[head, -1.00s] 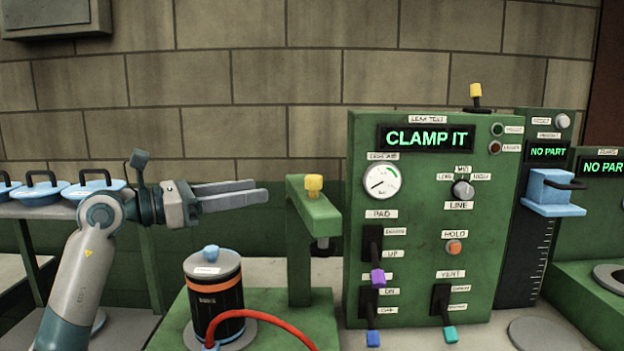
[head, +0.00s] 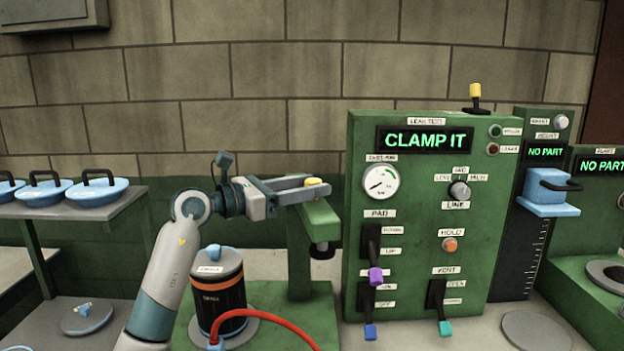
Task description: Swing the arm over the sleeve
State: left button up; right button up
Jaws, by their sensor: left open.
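The black sleeve (head: 222,301) with an orange band stands upright on the green base plate, with a grey lid and a small blue knob (head: 213,252) on top. A red hose (head: 275,321) runs from its foot. The green swing arm (head: 316,222) sits on a post (head: 299,265) to the right of the sleeve, with a dark pad (head: 322,250) under its near end. My left gripper (head: 318,186) is open at the yellow knob (head: 313,182) on the arm's top, its fingers reaching the knob. Contact cannot be told. My right gripper is not in view.
The green leak test panel (head: 410,245) right of the arm reads CLAMP IT on its display (head: 425,139). Its levers and gauge (head: 381,183) face me. Blue lidded pans (head: 98,190) stand on the left shelf. A brick wall closes the back.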

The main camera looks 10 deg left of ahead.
pick_arm(q)
jog(key=shift+w+d, duration=0.35)
grip_shut()
